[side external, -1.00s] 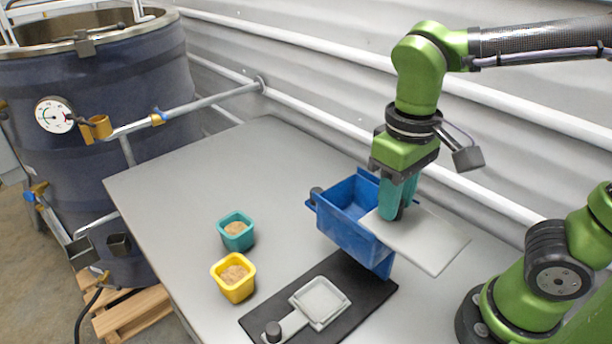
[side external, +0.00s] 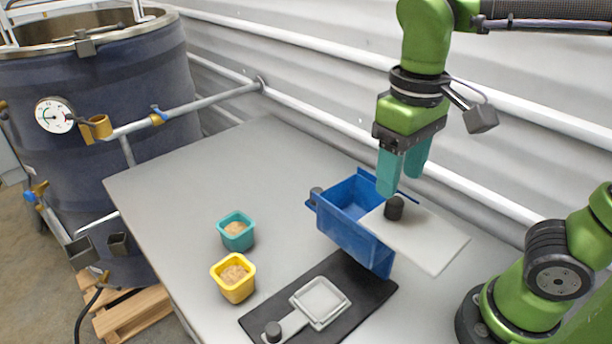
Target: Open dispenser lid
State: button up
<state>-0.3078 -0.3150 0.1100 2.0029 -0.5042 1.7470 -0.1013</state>
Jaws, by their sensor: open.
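The blue dispenser (side external: 349,237) stands on the table, and its left part is open at the top, showing an empty-looking inside. Its pale flat lid (side external: 428,243) lies slid to the right, sticking out well past the dispenser's right side and overlapping only the right edge of the opening. A black knob (side external: 394,208) stands upright on the lid near its left end. My gripper (side external: 402,185) is open and empty, with its teal fingers just above the knob and apart from it.
A teal cup (side external: 236,234) and a yellow cup (side external: 236,283), both holding grainy brown material, stand left of the dispenser. A black mat (side external: 365,287) with a grey square tray (side external: 321,302) lies in front. The table's left part (side external: 180,190) is clear. A white pipe runs along the wall behind.

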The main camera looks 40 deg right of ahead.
notch_tip(320, 180, up, 12)
dwell(0.3)
jog(key=shift+r, duration=0.1)
jog(key=w+d+f+m+t+y, duration=0.1)
jog(key=d+f+t, duration=0.2)
jog(key=f, duration=0.5)
jog(key=d+f+m+t+y, duration=0.1)
jog(key=d+f+m+t, duration=0.1)
jog(key=d+f+t, duration=0.2)
notch_tip(320, 180, down, 4)
jog(key=shift+w+d+r+m, duration=0.2)
jog(key=shift+w+m, duration=0.1)
jog(key=shift+w, duration=0.1)
